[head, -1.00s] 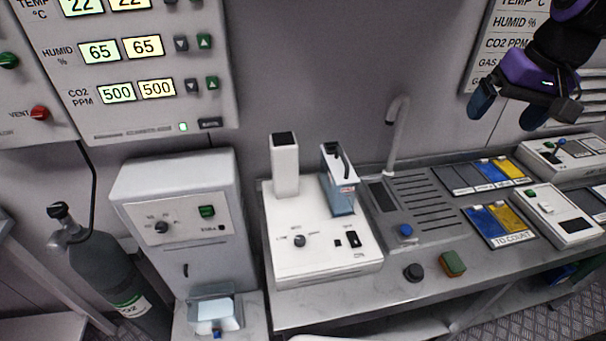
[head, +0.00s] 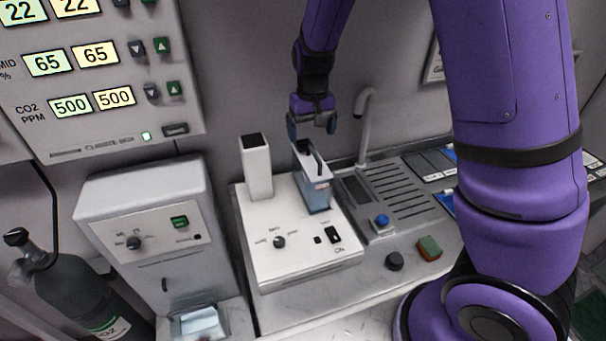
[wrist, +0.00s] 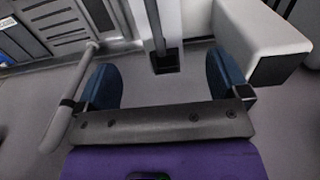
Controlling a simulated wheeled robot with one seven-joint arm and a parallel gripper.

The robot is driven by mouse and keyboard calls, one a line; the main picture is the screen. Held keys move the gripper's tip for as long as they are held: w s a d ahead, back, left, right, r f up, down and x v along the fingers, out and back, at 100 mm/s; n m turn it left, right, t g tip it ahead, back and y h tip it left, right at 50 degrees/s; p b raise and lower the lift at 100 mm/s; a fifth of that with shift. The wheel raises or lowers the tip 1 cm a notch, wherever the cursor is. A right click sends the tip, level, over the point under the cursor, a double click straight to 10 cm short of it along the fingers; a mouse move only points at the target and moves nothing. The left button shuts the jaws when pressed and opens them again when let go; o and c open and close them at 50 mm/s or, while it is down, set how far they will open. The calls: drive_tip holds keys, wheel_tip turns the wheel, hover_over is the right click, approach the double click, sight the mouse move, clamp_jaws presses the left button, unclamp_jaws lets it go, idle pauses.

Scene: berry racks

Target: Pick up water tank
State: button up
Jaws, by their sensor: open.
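The water tank (head: 314,188) is a translucent blue-grey block with a dark handle on its top. It stands upright on the white machine (head: 298,255), to the right of a white square column (head: 256,168). My gripper (head: 312,128) is open and empty, just above the tank, with its blue fingers pointing down. In the wrist view the two fingers (wrist: 165,85) stand apart, with a dark handle bar and the tank's pale top between and beyond them. The fingers appear not to touch the tank.
A curved faucet (head: 366,130) rises close to the right of my gripper. A grey drain board with a blue button (head: 381,221) lies to the right. A dark knob (head: 394,261) and a green-brown sponge (head: 429,248) sit on the counter front. A white dispenser box (head: 150,235) stands left.

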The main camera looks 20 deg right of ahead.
sight(311, 159)
drive_tip(key=f, duration=0.9)
drive_tip(key=shift+w+f, duration=0.15)
drive_tip(key=shift+w, duration=0.05)
drive_tip(key=c, duration=1.5)
drive_tip(key=shift+o, duration=0.2)
